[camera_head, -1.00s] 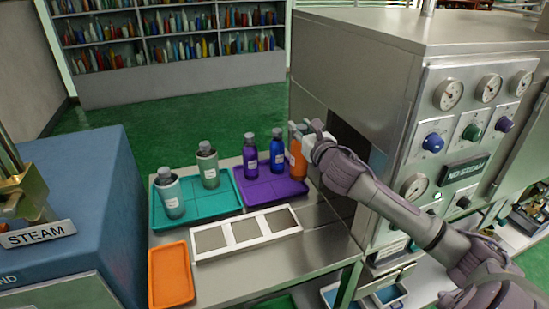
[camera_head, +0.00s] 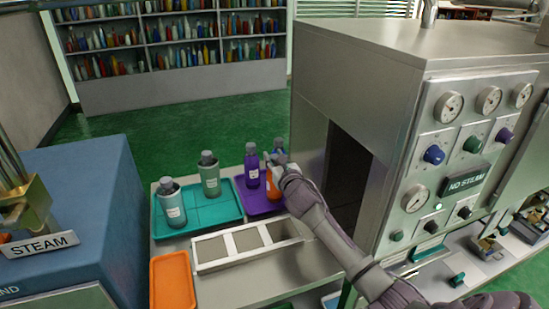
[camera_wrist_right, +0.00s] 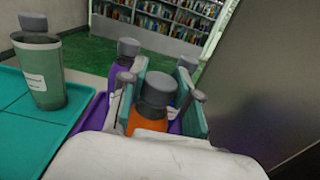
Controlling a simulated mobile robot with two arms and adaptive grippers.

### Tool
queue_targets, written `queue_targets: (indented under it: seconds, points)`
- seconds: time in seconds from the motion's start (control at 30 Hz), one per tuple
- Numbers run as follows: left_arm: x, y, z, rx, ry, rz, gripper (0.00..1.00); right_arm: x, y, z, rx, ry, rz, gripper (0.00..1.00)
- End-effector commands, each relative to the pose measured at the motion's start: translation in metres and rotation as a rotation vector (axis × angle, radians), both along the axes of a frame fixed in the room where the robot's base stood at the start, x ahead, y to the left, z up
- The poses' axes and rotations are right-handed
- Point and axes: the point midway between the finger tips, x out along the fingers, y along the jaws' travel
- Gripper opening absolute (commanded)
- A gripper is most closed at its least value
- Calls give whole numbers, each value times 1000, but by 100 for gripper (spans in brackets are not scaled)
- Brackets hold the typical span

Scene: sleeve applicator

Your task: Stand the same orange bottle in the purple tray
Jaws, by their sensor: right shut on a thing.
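My right gripper (camera_head: 274,162) is over the purple tray (camera_head: 255,205), shut on the orange bottle (camera_head: 271,184). In the wrist view the right gripper (camera_wrist_right: 160,98) has a finger on either side of the orange bottle (camera_wrist_right: 150,124), whose grey cap points up. The bottle looks about upright. Its lower part is hidden, so I cannot tell whether its base touches the tray. A purple bottle (camera_head: 251,168) stands in the tray just left of it. A blue bottle (camera_head: 279,146) is mostly hidden behind the gripper. My left gripper is not in view.
A teal tray (camera_head: 205,218) with two capped bottles is to the left. A white three-slot frame (camera_head: 243,246) and an orange tray (camera_head: 172,280) lie in front. The steel cabinet (camera_head: 390,110) with its dark opening stands close on the right.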

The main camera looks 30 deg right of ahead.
Motion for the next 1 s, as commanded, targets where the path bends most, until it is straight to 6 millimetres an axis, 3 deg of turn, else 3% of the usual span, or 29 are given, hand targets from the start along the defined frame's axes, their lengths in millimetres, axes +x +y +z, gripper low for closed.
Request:
queue_targets:
  seconds: [0.23, 0.27, 0.4, 0.77, 1.0]
  points:
    - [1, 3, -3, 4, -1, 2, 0, 0, 0, -3, -2, -3, 0, 0]
    - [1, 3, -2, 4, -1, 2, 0, 0, 0, -2, 0, 0, 0, 36]
    - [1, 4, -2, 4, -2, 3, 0, 0, 0, -2, 0, 0, 0, 57]
    - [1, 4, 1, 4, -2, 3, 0, -2, 0, 1, 0, 0, 0, 57]
    - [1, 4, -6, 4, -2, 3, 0, -43, 10, -2, -4, 2, 2, 57]
